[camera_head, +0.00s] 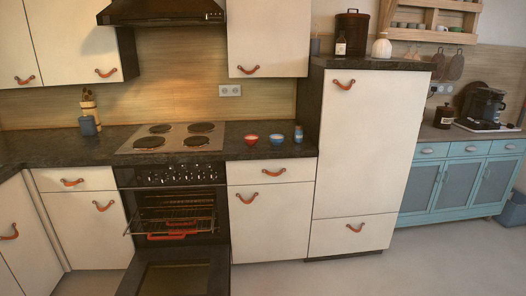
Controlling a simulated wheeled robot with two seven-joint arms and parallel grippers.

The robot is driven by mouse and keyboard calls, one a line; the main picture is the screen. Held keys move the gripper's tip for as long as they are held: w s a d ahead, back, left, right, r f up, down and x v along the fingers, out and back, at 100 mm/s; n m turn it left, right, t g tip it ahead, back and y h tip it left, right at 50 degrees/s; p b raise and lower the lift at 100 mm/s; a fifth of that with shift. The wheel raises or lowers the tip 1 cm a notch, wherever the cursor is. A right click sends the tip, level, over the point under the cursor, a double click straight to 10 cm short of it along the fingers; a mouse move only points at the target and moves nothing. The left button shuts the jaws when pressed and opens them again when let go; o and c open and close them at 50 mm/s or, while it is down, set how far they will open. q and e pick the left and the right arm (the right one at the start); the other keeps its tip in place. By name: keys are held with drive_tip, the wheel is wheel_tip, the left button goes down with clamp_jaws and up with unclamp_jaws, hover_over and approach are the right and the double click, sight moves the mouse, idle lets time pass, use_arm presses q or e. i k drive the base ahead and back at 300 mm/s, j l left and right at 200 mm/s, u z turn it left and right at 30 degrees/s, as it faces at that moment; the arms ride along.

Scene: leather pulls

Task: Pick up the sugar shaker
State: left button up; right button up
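A small upright blue container (298,134), which looks like the sugar shaker, stands on the dark countertop (238,153) near its right end, beside the tall white cabinet. It is small in the picture, so its details are hard to tell. Neither of my grippers is in view, and nothing of my arms shows in the head view.
A red bowl (251,139) and a blue bowl (277,139) sit left of the container. A stove top (173,138) is further left. Below it, the oven door (175,277) hangs open into the floor space. The tall cabinet (361,150) bounds the counter's right.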

sight(298, 129)
drive_tip(key=i+z, duration=0.15)
drive_tip(key=i, duration=0.25)
drive_tip(key=i+j+z, duration=0.2)
drive_tip(key=i, duration=0.2)
drive_tip(key=u, duration=0.25)
drive_tip(key=i+l+u, duration=0.15)
drive_tip(key=u, duration=0.2)
drive_tip(key=i+l+u, duration=0.15)
drive_tip(key=l+u, duration=0.25)
drive_tip(key=i+l+u, duration=0.1)
drive_tip(key=u, duration=0.25)
